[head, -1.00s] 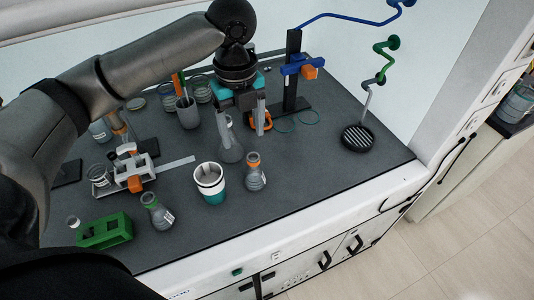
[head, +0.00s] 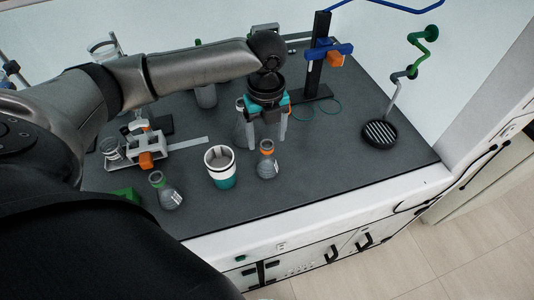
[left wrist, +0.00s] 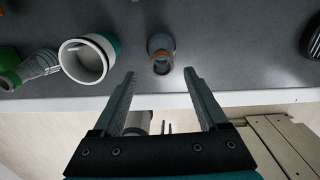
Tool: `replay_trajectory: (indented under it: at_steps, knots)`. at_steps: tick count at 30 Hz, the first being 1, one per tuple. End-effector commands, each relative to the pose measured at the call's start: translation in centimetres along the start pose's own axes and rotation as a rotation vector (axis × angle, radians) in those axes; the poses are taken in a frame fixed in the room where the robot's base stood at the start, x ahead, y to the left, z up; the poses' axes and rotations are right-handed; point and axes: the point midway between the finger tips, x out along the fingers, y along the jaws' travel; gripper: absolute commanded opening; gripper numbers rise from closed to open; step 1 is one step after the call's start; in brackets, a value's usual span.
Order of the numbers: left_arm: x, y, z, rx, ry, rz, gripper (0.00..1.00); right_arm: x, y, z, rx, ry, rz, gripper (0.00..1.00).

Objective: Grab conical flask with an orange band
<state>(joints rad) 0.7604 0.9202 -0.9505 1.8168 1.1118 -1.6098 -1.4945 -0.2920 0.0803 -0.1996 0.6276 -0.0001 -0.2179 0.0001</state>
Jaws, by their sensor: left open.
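The conical flask with an orange band (head: 267,165) stands upright near the front edge of the dark worktop. In the left wrist view the flask (left wrist: 161,62) shows from above, just beyond the fingertips and roughly centred between them. My left gripper (head: 267,141) is open and empty, its fingers pointing down just behind and above the flask's neck. In the left wrist view the open fingers (left wrist: 160,74) sit either side of a clear gap. My right gripper is not in view.
A white and teal cup (head: 221,174) stands left of the flask, with a green-banded flask (head: 168,194) further left. Another flask (head: 240,130) is partly hidden behind my gripper.

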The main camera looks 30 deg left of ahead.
Motion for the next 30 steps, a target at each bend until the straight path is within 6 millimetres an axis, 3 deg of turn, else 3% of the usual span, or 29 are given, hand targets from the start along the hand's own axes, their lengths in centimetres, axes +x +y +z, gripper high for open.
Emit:
replay_trajectory:
  at_steps: [7, 17, 30]
  knots:
    - [3.6, -0.2, 0.4, 0.0, 0.001, 0.004, 0.76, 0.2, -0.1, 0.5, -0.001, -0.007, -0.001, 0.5]
    - [4.2, -0.2, 0.4, 0.002, 0.0, 0.002, 0.75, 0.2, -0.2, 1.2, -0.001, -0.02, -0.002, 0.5]
    - [4.2, -0.2, 0.5, 0.001, -0.001, 0.001, 0.25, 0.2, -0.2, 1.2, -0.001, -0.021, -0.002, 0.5]
